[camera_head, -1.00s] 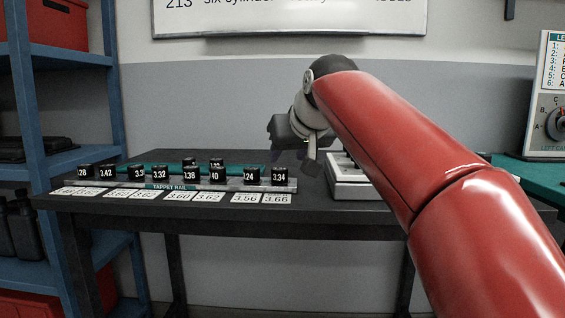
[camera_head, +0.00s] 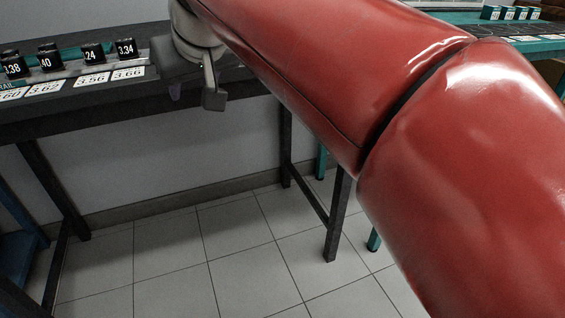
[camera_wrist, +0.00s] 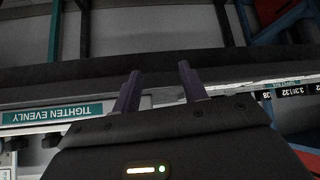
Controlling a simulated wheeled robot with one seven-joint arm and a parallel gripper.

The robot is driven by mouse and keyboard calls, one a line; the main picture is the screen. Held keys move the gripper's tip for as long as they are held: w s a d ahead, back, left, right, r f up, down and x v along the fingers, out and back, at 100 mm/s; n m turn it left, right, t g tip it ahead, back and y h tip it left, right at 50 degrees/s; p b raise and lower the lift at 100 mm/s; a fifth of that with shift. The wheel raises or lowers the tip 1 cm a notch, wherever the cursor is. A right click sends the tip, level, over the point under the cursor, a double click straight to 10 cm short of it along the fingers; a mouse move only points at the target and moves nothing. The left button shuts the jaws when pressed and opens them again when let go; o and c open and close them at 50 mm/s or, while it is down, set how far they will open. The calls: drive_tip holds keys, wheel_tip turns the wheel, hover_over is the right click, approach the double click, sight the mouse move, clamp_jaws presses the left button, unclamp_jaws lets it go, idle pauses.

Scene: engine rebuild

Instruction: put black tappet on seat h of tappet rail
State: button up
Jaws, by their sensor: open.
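Several black tappets with white numbers stand on the tappet rail (camera_head: 70,69) at the upper left of the head view. The tappet marked 3.34 (camera_head: 126,47) is at the rail's right end, with the one marked 24 (camera_head: 91,53) to its left. Seat letters cannot be read, so I cannot tell which is seat h. My gripper (camera_wrist: 160,88) is open, with nothing visible between its two fingers. In the head view it is partly hidden behind my wrist, right of the rail. Some tappets (camera_wrist: 293,91) also show upside down at the wrist view's right edge.
The dark table (camera_head: 60,117) carries white number cards (camera_head: 92,80) before the rail. A green bench (camera_head: 520,46) with small boxes stands at the upper right. A "TIGHTEN EVENLY" sign (camera_wrist: 50,113) shows upside down in the wrist view. Tiled floor below is clear.

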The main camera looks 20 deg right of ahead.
drive_tip(key=s+d+f+m+g, duration=0.1)
drive_tip(key=s+d+f, duration=0.3)
drive_tip(key=s+f, duration=0.4)
drive_tip(key=s+d+f+m+g+h, duration=0.1)
drive_tip(key=s+d+f, duration=0.3)
drive_tip(key=s+f, duration=0.5)
wheel_tip(320, 180, down, 6)
drive_tip(key=shift+s+d+g, duration=0.15)
drive_tip(key=shift+s+g, duration=0.05)
drive_tip(key=shift+g, duration=0.2)
wheel_tip(320, 180, up, 4)
drive_tip(key=p, duration=0.4)
drive_tip(key=shift+r, duration=0.25)
